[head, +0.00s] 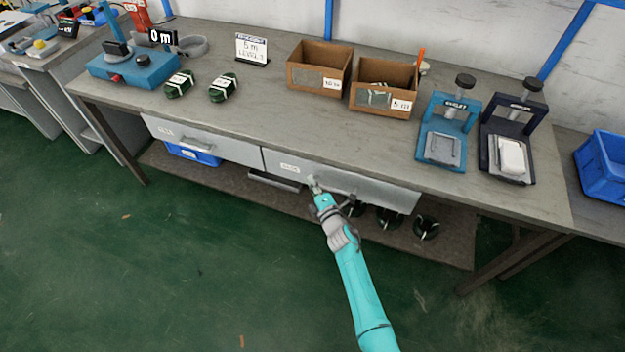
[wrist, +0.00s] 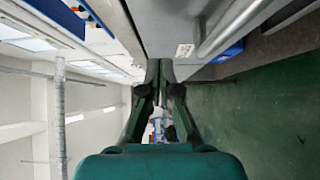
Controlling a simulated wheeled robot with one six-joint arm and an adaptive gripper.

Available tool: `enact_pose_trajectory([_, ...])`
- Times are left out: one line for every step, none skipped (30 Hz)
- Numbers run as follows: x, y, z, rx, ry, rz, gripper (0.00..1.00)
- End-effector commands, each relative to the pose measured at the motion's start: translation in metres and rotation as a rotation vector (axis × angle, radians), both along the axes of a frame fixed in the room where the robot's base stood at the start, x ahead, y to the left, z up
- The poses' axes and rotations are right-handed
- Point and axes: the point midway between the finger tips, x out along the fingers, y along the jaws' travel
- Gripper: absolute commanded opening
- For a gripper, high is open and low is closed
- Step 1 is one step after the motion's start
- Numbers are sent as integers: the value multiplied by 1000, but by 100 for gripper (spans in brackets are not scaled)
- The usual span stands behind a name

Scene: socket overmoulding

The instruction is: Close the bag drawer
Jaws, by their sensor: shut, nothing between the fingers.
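The right-hand drawer (head: 380,193) under the bench has a grey front with a small white label too small to read and a bar handle (head: 274,181). It is not clear which drawer is the bag drawer. The right-hand front looks close to flush with the bench, but I cannot tell whether it is fully shut. My gripper (head: 314,183) is shut and empty, its tip at this front, right of the label. In the wrist view the closed fingertips (wrist: 160,66) are close to a grey drawer front (wrist: 165,25); contact is unclear.
The left drawer (head: 215,143) is beside it, with a blue bin (head: 190,154) below. Dark coils (head: 388,218) lie on the lower shelf. Two wooden boxes (head: 318,68) and two clamp presses (head: 445,130) stand on the bench top.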

Motion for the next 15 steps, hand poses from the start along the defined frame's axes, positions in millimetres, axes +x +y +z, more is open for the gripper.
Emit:
enact_pose_trajectory([-7,-3,-1,-1,0,0,0])
enact_pose_trajectory([-11,-5,-1,-1,0,0,0])
enact_pose_trajectory([-16,-7,-2,-1,0,1,0])
enact_pose_trajectory([-20,-8,-1,-1,0,1,0])
enact_pose_trajectory([-24,-10,-2,-1,0,1,0])
enact_pose_trajectory([-29,-12,-2,-1,0,2,0])
enact_pose_trajectory([-34,-14,-2,-1,0,2,0])
enact_pose_trajectory([-38,-16,-2,-1,0,2,0])
enact_pose_trajectory([-44,-19,-2,-1,0,3,0])
enact_pose_trajectory([-49,-21,-2,-1,0,2,0])
enact_pose_trajectory([-54,-23,-2,-2,1,3,0])
enact_pose_trajectory([-60,-26,-2,-1,0,2,0])
enact_pose_trajectory([-64,-28,-2,-2,1,2,0])
enact_pose_trajectory([-68,-29,-2,-1,0,3,0])
enact_pose_trajectory([-73,-32,-2,-1,2,3,0])
